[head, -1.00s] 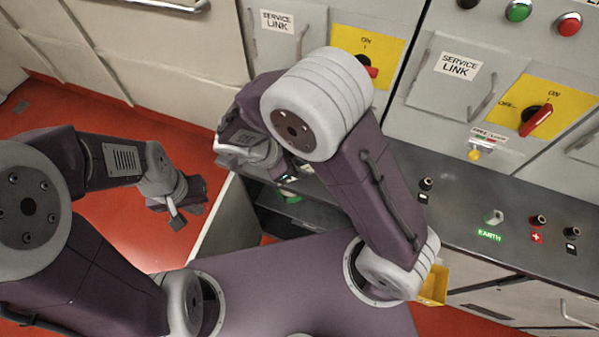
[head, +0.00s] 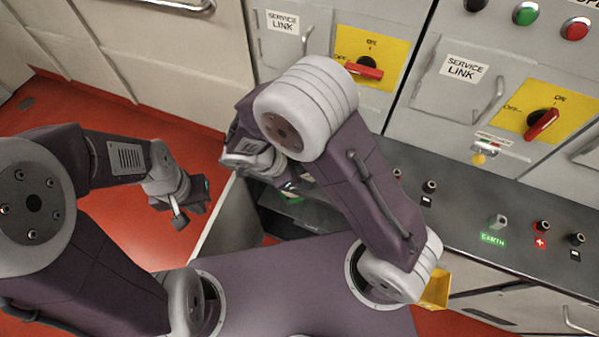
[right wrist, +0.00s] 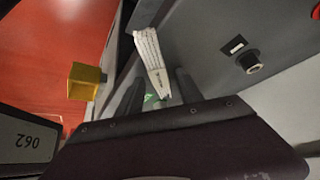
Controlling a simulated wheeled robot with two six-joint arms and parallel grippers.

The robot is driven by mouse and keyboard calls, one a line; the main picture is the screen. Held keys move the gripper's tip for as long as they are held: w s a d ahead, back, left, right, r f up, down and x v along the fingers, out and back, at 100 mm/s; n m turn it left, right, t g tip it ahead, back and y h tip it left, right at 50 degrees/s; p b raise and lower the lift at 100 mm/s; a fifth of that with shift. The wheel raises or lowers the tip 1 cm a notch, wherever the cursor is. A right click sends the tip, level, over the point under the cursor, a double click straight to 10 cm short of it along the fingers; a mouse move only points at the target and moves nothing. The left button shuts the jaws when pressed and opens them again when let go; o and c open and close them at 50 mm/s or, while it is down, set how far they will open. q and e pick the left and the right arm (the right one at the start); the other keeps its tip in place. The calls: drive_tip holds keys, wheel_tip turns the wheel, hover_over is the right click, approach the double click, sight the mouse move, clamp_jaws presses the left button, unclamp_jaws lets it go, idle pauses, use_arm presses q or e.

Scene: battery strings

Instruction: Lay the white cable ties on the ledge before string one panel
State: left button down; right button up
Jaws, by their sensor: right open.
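The white cable ties (right wrist: 150,55) show as a narrow white bundle in the right wrist view. They lie between the two fingers of my right gripper (right wrist: 160,92), which is open. I cannot tell whether the bundle touches a finger. It is over or on the edge of the dark grey ledge (right wrist: 205,45). In the head view my right arm hides the bundle and most of that gripper. The ledge (head: 465,212) runs below the grey panels there. My left gripper (head: 190,207) hangs over the red floor, away from the ledge; its jaw opening is unclear.
The ledge carries several terminals and a green EARTH label (head: 492,239). Above it are panels with a red switch (head: 541,125) and a second red switch (head: 363,69). A yellow box (right wrist: 87,82) stands below the ledge. Red floor (head: 130,225) is open at left.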

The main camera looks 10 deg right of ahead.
drive_tip(key=v, duration=1.2)
drive_tip(key=shift+r, duration=0.15)
drive_tip(key=s+d+f+n+y, duration=0.1)
drive_tip(key=d+f+n+y, duration=0.1)
drive_tip(key=d+n, duration=0.3)
drive_tip(key=s+d+f+n+y, duration=0.1)
drive_tip(key=d+f+n+y, duration=0.1)
drive_tip(key=d+n, duration=0.2)
drive_tip(key=s+d+f+n+y, duration=0.2)
drive_tip(key=d+n, duration=0.3)
drive_tip(key=shift+s+d+n+g, duration=0.1)
drive_tip(key=shift+d+n+g, duration=0.2)
drive_tip(key=shift+s+d+n+y, duration=0.1)
drive_tip(key=shift+d+n+y, duration=0.2)
drive_tip(key=shift+d+n, duration=0.15)
drive_tip(key=shift+a, duration=0.1)
